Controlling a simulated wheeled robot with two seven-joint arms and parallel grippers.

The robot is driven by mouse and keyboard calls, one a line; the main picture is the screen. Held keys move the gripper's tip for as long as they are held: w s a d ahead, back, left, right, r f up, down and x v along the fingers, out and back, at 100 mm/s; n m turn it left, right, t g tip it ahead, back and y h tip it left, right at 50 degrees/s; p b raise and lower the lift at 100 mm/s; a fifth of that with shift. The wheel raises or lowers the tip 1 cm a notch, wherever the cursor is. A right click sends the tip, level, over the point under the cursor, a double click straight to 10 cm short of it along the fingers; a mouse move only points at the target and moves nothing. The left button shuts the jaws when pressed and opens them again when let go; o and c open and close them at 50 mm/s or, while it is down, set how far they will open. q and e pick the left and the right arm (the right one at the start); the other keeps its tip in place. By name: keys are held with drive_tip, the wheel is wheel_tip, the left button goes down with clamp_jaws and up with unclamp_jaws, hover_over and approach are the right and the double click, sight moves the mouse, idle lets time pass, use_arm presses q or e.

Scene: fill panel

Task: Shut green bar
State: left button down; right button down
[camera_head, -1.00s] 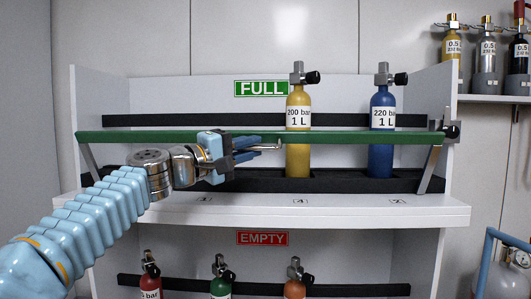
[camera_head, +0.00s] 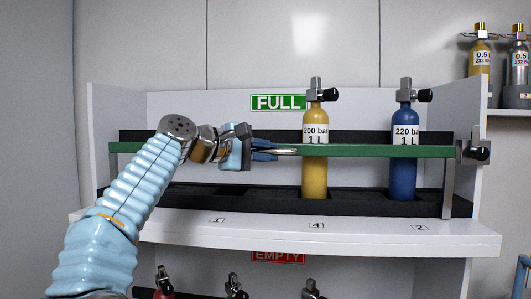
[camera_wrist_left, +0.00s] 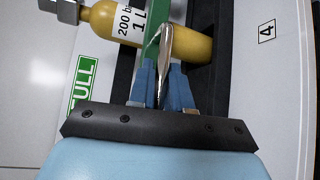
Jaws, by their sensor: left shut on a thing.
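The green bar (camera_head: 380,151) runs level across the front of the upper shelf, in front of the yellow cylinder (camera_head: 315,178) and the blue cylinder (camera_head: 403,179). Its right support arm (camera_head: 447,187) stands nearly upright. My left gripper (camera_head: 270,153) is at the bar, left of the yellow cylinder. In the left wrist view its blue fingers (camera_wrist_left: 163,85) are shut on a silver handle (camera_wrist_left: 166,48) that lies over the green bar (camera_wrist_left: 178,12). The gripper and wrist hide part of the bar and its left support. My right gripper is out of view.
A dark latch fitting (camera_head: 477,151) sits at the bar's right end, by the cabinet's side wall. The white shelf edge (camera_head: 300,236) runs below. Several cylinder tops show under the EMPTY label (camera_head: 278,257). Small cylinders stand on a shelf at the upper right.

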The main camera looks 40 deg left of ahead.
use_arm(q)
drive_tip(key=c, duration=1.4)
unclamp_jaws()
drive_tip(key=shift+c, duration=0.2)
drive_tip(key=v, duration=1.3)
drive_tip(key=shift+s+b, duration=0.3)
drive_tip(key=shift+s, duration=0.05)
drive_tip(key=shift+a, duration=0.15)
